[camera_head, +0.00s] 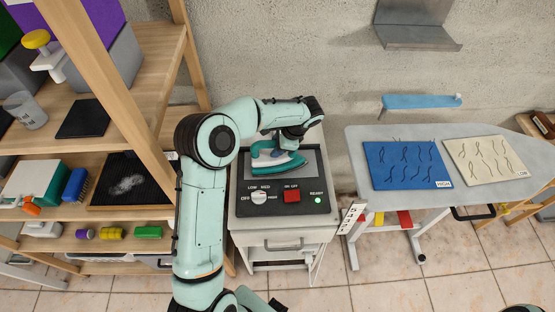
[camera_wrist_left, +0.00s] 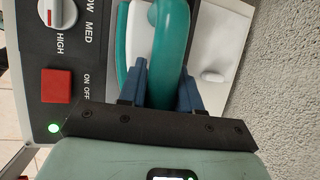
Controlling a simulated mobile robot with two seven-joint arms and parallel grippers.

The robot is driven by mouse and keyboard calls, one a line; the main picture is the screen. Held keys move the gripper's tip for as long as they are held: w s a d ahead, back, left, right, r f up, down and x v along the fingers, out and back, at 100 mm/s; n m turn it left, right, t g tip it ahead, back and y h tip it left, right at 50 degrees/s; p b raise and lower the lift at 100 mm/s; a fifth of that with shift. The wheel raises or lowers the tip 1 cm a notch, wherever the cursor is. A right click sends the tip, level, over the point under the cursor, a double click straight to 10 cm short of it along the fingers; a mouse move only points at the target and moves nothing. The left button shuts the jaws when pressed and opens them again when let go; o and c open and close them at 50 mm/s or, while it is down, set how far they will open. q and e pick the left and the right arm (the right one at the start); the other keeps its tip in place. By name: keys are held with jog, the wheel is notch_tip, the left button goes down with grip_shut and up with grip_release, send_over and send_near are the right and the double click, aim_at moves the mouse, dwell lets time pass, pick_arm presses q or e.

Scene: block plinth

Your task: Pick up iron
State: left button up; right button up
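The iron (camera_head: 276,164), teal with a pale base, sits on the grey rest of a black control unit (camera_head: 248,208) on a small white cabinet. My left gripper (camera_head: 280,140) is over the iron, reaching down at its handle. In the left wrist view, the two blue fingers (camera_wrist_left: 163,80) stand on either side of the teal handle of the iron (camera_wrist_left: 171,45), with no clear gap visible. The iron still appears to rest on the unit. Its far end is cut off in the wrist view. My right gripper is not in view.
The unit has a dial (camera_head: 260,197), a red switch (camera_head: 292,196) and a lit green light (camera_head: 318,200). A wooden shelf (camera_head: 100,80) with several items stands left. An ironing board (camera_head: 360,140) at right bears blue (camera_head: 407,166) and beige (camera_head: 487,160) cloths.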

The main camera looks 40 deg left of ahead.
pick_arm(q)
grip_shut()
jog(key=shift+r, duration=0.15)
dwell(1.0)
